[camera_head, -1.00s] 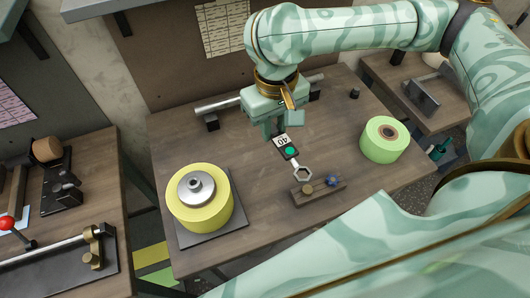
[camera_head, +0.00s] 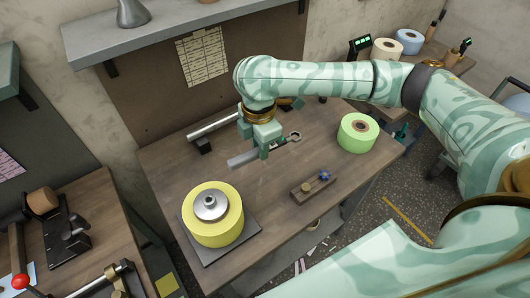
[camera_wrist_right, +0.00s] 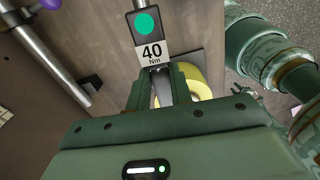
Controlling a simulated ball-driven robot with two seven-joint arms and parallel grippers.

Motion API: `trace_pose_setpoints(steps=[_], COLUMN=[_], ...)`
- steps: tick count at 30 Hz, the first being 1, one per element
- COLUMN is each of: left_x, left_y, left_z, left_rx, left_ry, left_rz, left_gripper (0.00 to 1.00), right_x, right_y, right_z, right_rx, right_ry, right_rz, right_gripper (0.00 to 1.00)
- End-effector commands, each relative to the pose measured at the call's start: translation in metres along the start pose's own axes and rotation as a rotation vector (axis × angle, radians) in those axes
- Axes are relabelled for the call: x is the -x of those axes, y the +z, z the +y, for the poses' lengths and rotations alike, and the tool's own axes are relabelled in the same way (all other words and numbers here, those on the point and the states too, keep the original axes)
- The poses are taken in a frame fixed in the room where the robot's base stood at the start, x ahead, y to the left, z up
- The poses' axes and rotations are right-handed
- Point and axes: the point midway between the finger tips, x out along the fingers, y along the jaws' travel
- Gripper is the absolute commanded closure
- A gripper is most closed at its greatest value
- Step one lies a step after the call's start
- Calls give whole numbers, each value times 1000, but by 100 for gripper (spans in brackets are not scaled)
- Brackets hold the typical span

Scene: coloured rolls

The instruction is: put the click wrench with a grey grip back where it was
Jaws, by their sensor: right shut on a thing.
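My right gripper (camera_head: 262,152) is shut on the click wrench and holds it over the middle of the wooden table (camera_head: 225,172). The wrench's grey grip (camera_head: 242,159) sticks out to the left of the fingers, and its open ring end (camera_head: 295,136) points right. In the right wrist view, the wrench's dark body carries a green dot (camera_wrist_right: 146,22) and a white "40 Nm" label (camera_wrist_right: 152,52) just beyond the fingers (camera_wrist_right: 153,88). The fingers hide part of the wrench. My left gripper is not in view.
A yellow roll (camera_head: 213,225) stands on a dark plate at the table's front left. A green roll (camera_head: 358,133) stands at the right. A small wooden holder (camera_head: 314,186) lies near the front edge.

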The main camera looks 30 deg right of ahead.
Motion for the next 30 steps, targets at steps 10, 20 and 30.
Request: trace_pose_setpoints(steps=[10, 20, 30], left_x=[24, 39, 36], left_y=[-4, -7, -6], left_z=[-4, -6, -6], left_rx=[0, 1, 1], left_ry=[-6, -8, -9], left_rz=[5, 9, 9], left_gripper=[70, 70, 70], right_x=[-32, -68, -84], right_y=[8, 18, 22], right_z=[18, 19, 18], right_rx=[845, 1523, 1719], right_ry=[-1, 1, 3], right_rz=[1, 1, -2], right_gripper=[100, 100, 100])
